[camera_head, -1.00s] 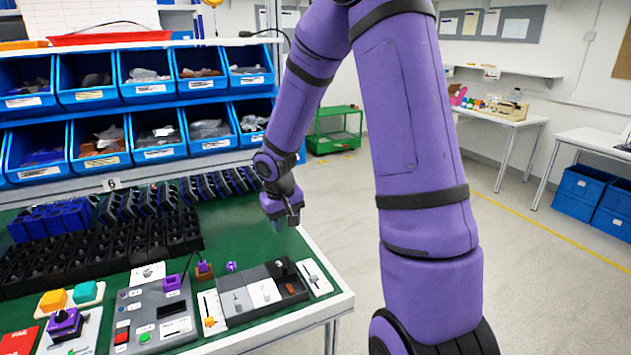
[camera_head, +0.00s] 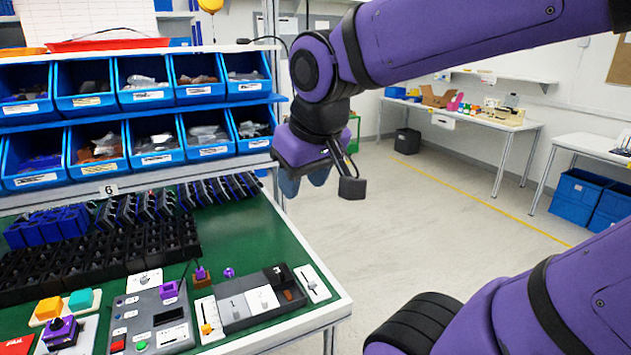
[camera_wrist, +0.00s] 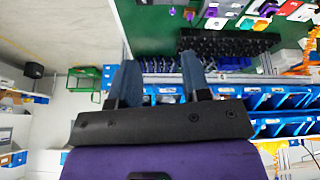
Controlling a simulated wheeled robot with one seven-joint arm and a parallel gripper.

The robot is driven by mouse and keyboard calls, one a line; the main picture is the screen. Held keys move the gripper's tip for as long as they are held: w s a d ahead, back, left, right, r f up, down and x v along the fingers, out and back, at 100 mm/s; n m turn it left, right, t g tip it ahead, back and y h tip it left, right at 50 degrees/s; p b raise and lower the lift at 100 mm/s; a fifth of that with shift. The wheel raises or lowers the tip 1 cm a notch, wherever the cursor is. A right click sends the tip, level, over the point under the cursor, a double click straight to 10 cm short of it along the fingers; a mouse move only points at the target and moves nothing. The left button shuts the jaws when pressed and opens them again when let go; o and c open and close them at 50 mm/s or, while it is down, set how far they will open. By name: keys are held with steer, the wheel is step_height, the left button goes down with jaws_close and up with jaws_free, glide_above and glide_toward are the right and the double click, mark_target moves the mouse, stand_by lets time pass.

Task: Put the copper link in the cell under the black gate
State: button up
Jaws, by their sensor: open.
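A grey case with sliding lids (camera_head: 234,308) lies near the right front of the green bench. Its black gate (camera_head: 278,274) is at the back right end, marked with a small white sign. An uncovered dark cell at the case's right end shows a small copper-brown piece (camera_head: 288,295); it may be the copper link, but it is too small to be sure. My gripper (camera_head: 304,180) is open and empty, in the air above the bench's right edge, well apart from the case. Its two blue-grey fingers (camera_wrist: 159,62) stand wide apart in the wrist view.
A grey control panel (camera_head: 153,318) and a brown block with a purple knob (camera_head: 202,278) stand left of the case. Black racks (camera_head: 100,245) fill the bench's left and middle. Blue bins (camera_head: 155,140) rise behind. The green surface behind the case is clear.

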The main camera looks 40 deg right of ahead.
steer(key=shift+n+t+y, duration=0.3)
steer(key=shift+t+y, duration=0.1)
steer(key=shift+y, duration=0.1)
steer(key=s, duration=0.1)
steer(key=s+a, duration=0.1)
steer(key=s, duration=0.1)
steer(key=s+r, duration=0.1)
steer(key=shift+s+a, duration=0.15)
steer(key=shift+a, duration=0.05)
stand_by(0.5)
